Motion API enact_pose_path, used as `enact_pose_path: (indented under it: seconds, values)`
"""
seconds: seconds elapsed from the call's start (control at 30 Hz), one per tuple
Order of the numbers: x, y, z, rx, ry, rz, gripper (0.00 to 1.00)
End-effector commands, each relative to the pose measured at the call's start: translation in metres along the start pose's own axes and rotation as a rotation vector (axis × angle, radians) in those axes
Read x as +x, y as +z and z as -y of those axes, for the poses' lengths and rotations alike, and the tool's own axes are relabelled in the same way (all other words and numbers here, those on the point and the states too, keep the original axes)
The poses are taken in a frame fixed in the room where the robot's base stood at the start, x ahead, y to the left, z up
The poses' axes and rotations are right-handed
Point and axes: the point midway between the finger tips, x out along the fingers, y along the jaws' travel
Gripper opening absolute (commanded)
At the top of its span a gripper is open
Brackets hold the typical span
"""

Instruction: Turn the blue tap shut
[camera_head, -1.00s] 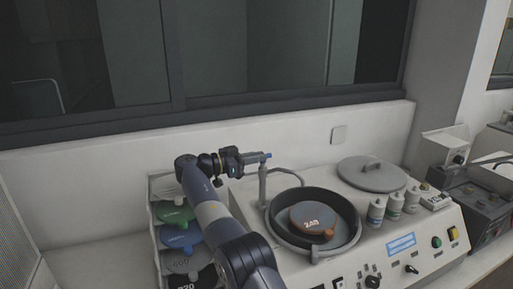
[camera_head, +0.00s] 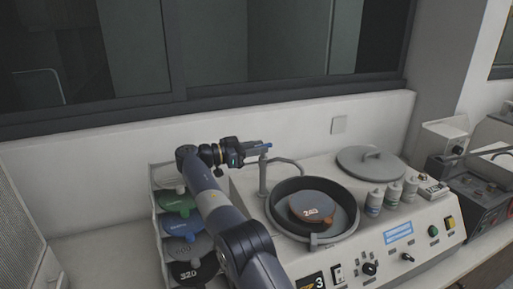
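The blue tap (camera_head: 264,146) shows as a small blue piece at the top of a grey upright pipe (camera_head: 263,175) on the cream machine. The pipe stands behind and left of the round dark bowl (camera_head: 352,205). My gripper (camera_head: 252,151) reaches in from the left, level with the tap, its tips at or very near the blue piece. The fingers are small and partly hidden, so I cannot tell whether they are open, shut or touching the tap.
A brown disc (camera_head: 318,204) marked 240 lies in the bowl. A round grey lid (camera_head: 370,165) and several small bottles (camera_head: 392,194) stand to the right. A rack of coloured discs (camera_head: 155,225) is at the left. The wall is close behind.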

Motion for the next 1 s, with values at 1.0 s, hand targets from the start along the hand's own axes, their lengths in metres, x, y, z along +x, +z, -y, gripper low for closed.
enact_pose_path:
  seconds: [1.0]
  values:
    - [0.0006, 0.0059, 0.0010, 0.001, -0.074, 0.004, 0.32]
